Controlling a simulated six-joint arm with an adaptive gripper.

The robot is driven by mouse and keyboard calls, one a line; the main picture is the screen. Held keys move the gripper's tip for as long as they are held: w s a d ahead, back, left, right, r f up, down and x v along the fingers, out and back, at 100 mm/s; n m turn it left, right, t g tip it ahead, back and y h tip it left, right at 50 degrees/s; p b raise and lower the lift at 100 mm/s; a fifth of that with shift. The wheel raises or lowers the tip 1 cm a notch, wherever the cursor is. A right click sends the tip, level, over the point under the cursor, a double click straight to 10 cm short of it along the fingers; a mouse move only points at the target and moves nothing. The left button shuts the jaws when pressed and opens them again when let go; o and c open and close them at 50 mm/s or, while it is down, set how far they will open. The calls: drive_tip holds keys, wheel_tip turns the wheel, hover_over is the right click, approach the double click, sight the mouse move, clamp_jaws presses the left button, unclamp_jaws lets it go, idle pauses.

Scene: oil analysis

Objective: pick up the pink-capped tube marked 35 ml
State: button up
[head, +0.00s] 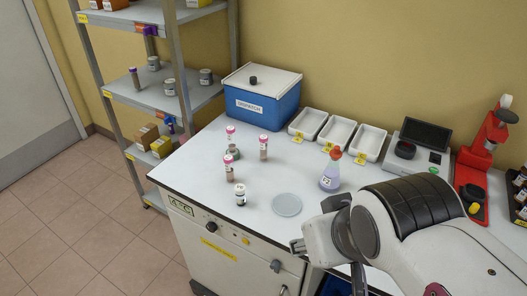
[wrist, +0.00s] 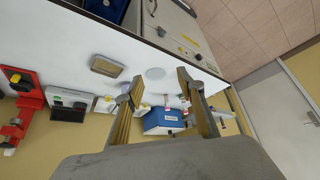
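Three pink-capped tubes stand upright on the white bench in the head view: a rear one (head: 230,134) in a dark green ring-like base, a right one (head: 263,148) and a front one (head: 228,168). Their markings are too small to read, so I cannot tell which says 35 ml. My gripper (head: 328,262) is at the bench's front edge, to the right of the tubes and apart from them. In the wrist view my gripper (wrist: 156,88) has its fingers spread wide with nothing held; small tubes show partly beyond them.
A dark-capped jar (head: 240,195) and a pale disc (head: 287,205) lie between tubes and gripper. A flask with an orange stopper (head: 330,173) stands right. Behind are a blue box (head: 262,108), white trays (head: 337,132) and a scale-like device (head: 420,150). A shelf rack (head: 150,92) stands left.

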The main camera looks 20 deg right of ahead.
sight(265, 150)
drive_tip(key=w+d+f+t+h, duration=0.1)
drive_tip(key=w+d+t, duration=0.15)
drive_tip(key=w, duration=1.05)
drive_tip(key=w+d+f+t, duration=0.15)
drive_tip(key=w+d, duration=0.25)
drive_tip(key=w, duration=1)
drive_tip(key=w+f+t+y, duration=0.1)
drive_tip(key=w+f, duration=0.3)
drive_tip(key=w, duration=0.1)
drive_tip(key=w+f+n+t+y, duration=0.1)
drive_tip(key=w+f, duration=0.3)
drive_tip(key=f, duration=0.1)
drive_tip(key=w+a+f+n+t+y, duration=0.1)
drive_tip(key=w+f, duration=0.3)
drive_tip(key=w, duration=0.1)
drive_tip(key=shift+w+f, duration=0.2)
drive_tip(key=shift+w, duration=0.15)
drive_tip(key=shift+w+a+f+t+y, duration=0.1)
drive_tip(key=shift+w+f+t+y, duration=0.15)
drive_tip(key=shift+f+y, duration=0.2)
drive_tip(key=shift+x, duration=1.25)
drive_tip(key=shift+w, duration=0.1)
drive_tip(key=shift+x, duration=2.5)
